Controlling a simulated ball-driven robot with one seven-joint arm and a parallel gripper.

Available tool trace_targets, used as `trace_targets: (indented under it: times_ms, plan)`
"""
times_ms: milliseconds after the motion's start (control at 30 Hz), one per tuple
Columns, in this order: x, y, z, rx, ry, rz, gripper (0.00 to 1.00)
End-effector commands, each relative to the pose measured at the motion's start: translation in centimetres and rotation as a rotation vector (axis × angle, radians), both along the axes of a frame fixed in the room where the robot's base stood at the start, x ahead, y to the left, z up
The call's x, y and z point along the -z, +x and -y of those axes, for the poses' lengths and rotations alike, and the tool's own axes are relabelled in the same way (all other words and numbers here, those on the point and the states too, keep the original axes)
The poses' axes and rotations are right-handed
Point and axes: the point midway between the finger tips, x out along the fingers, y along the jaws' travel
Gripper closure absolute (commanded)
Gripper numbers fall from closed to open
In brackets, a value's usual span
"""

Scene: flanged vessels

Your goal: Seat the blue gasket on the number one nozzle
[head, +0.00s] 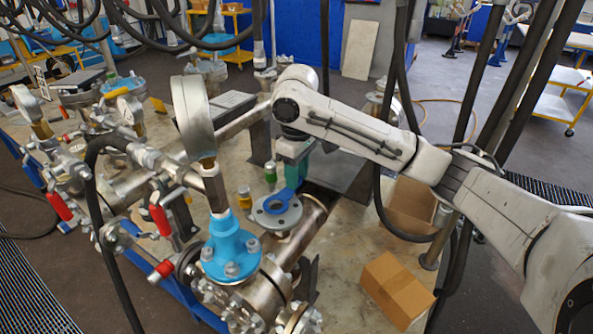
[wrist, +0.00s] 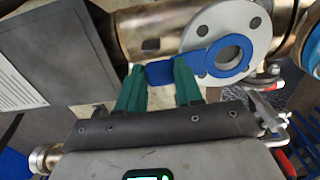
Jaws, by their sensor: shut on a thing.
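The blue gasket is a flat ring with a tab; in the head view (head: 286,194) it lies over a grey nozzle flange (head: 290,219), and in the wrist view its ring (wrist: 244,69) overlaps that round bolted flange (wrist: 190,35). The ring looks off-centre, towards my gripper. My gripper (head: 293,178), with green fingers, is shut on the gasket's tab; the fingers also show in the wrist view (wrist: 158,76). I cannot tell whether the gasket touches the flange. No number is readable on the nozzle.
A bright blue flanged fitting (head: 228,250) with a tall gauge (head: 194,117) stands left of the nozzle. Pipes and red-handled valves crowd the left. A cardboard box (head: 398,291) sits on the bench at right. Black hoses hang around my arm.

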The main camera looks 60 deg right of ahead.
Motion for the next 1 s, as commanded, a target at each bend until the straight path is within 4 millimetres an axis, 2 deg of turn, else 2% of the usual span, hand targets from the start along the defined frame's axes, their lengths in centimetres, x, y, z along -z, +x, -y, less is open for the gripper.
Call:
trace_targets:
  times_ms: [1000]
  plan:
    - [0.17,-0.48,0.0,0.0,0.0,0.0,0.86]
